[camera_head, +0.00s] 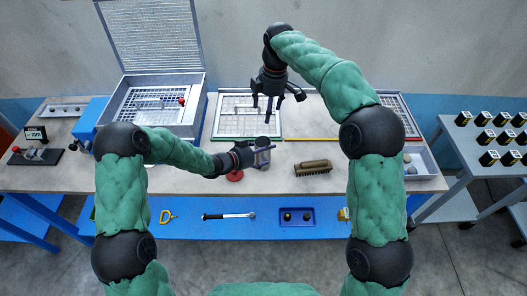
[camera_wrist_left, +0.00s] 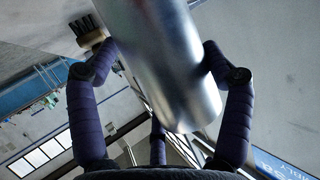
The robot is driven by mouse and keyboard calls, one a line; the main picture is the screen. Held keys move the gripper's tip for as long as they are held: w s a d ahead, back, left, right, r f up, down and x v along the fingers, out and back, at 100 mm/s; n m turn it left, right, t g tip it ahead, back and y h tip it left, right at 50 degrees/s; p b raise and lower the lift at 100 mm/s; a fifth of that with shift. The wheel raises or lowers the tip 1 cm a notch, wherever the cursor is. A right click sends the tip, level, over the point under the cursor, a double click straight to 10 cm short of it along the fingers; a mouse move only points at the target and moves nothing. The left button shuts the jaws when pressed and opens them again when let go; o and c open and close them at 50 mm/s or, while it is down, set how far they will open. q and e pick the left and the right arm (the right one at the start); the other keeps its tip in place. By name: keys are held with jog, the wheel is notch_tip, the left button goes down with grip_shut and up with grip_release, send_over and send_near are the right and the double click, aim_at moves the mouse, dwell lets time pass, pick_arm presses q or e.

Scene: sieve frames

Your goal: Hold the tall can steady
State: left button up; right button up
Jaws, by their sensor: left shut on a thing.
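The tall can (camera_wrist_left: 165,60) is a smooth silver cylinder in the left wrist view. It lies between the dark wrapped fingers of my left gripper (camera_wrist_left: 160,85), which is shut on it. In the head view my left gripper (camera_head: 250,157) reaches in from the left over the table, and the can (camera_head: 263,154) shows small and partly covered by the fingers. I cannot tell whether its base touches the table. My right gripper (camera_head: 268,108) points down with its fingers spread and empty, above a white sieve frame (camera_head: 232,128).
A red round piece (camera_head: 235,176) sits just below my left gripper. A brush (camera_head: 313,168) lies to the right of the can. An open grey case (camera_head: 196,118) stands at the back left. A side table (camera_head: 457,150) with several small dark blocks is at the right.

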pick_arm(q)
jog(key=shift+f, duration=0.1)
pick_arm(e)
jog(key=shift+r, duration=0.4)
pick_arm(q)
jog(key=o, duration=1.6)
jog(key=v, duration=1.2)
